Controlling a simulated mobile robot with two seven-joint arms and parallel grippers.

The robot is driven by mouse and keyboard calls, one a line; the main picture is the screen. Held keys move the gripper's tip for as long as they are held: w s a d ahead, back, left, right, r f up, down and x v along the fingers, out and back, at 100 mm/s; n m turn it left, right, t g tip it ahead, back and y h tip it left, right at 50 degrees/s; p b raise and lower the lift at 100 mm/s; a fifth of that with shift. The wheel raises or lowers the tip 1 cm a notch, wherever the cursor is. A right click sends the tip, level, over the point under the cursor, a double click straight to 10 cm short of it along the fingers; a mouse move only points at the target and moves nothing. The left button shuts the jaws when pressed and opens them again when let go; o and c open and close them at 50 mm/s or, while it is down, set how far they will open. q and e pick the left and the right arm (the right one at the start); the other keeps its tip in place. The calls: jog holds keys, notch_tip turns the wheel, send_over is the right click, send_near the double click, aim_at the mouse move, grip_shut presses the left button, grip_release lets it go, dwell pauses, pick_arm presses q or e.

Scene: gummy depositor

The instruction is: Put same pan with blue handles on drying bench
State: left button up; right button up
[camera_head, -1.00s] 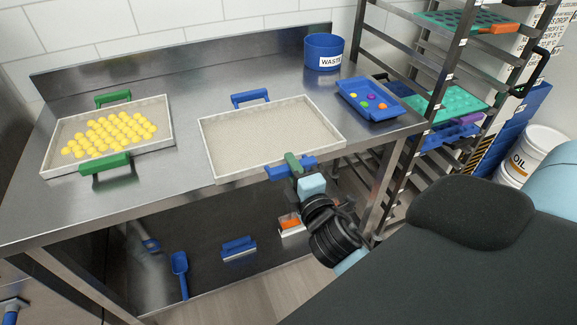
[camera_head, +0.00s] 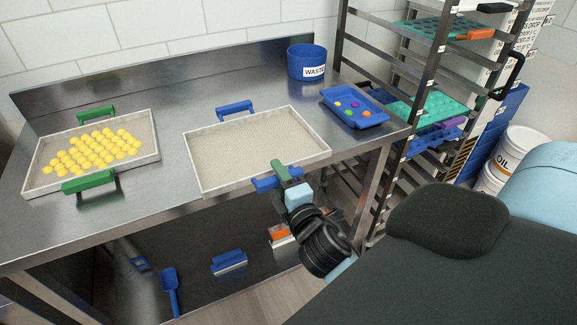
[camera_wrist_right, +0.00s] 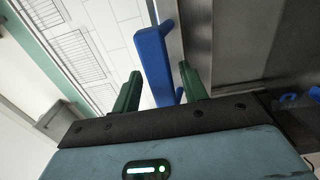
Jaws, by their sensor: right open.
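The pan with blue handles (camera_head: 258,176) lies flat on the steel bench (camera_head: 172,108), filled with an even pale, sandy layer. Its far blue handle (camera_head: 235,108) is clear. My right gripper (camera_head: 283,174) is at its near blue handle (camera_head: 265,184). In the right wrist view the two green fingers of the right gripper (camera_wrist_right: 158,92) are apart, with the blue handle (camera_wrist_right: 155,62) between or just beyond their tips; contact is not clear. My left gripper is out of view. No drying bench can be identified for certain.
A pan with green handles (camera_head: 150,122) holding yellow gummies is at left. A blue tray (camera_head: 378,118) with coloured pieces and a blue waste bin (camera_head: 307,62) are on the bench. A rack (camera_head: 428,75) with trays stands at right. A blue scoop (camera_head: 170,285) lies below.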

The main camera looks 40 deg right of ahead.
jog(key=b+v, duration=0.2)
jog(key=v, duration=1)
